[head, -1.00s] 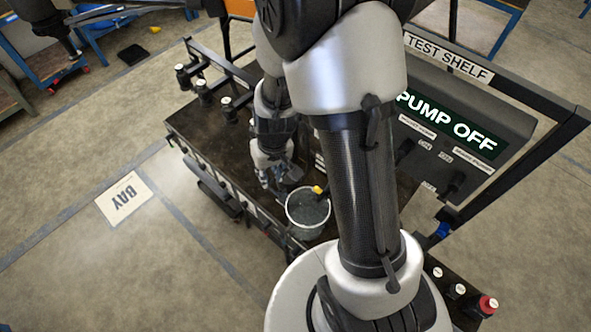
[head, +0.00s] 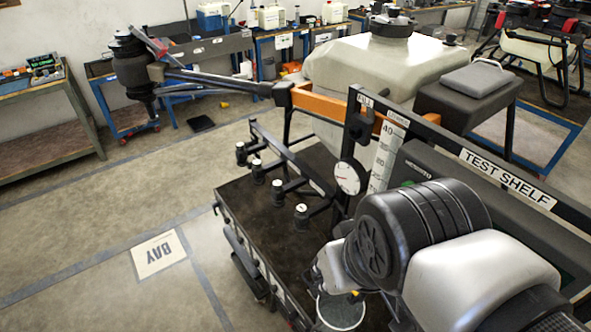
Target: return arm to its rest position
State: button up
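My arm fills the lower right of the head view, with its large dark joint and white links bent over the shelf. My gripper (head: 318,272) shows only in small part, beside the dark joint and just above a clear cup (head: 342,311). Its fingers are mostly hidden, so I cannot tell whether they are open or whether they touch the cup. The cup stands at the front of the dark shelf top (head: 262,222), its lower part cut off by the frame edge.
The frame labelled TEST SHELF (head: 507,178) runs close behind my arm. A round gauge (head: 350,177) and several nozzles on a bar stand left of it. A drone boom (head: 215,78) and white tank (head: 365,65) lie beyond. Floor around the BAY sign (head: 158,253) is clear.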

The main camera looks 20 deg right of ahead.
jog(key=shift+s+r, duration=0.15)
jog(key=shift+s, duration=0.2)
notch_tip(320, 180, down, 4)
jog(key=b, duration=0.4)
jog(key=shift+f, duration=0.2)
jog(key=shift+c, duration=0.2)
dwell(0.5)
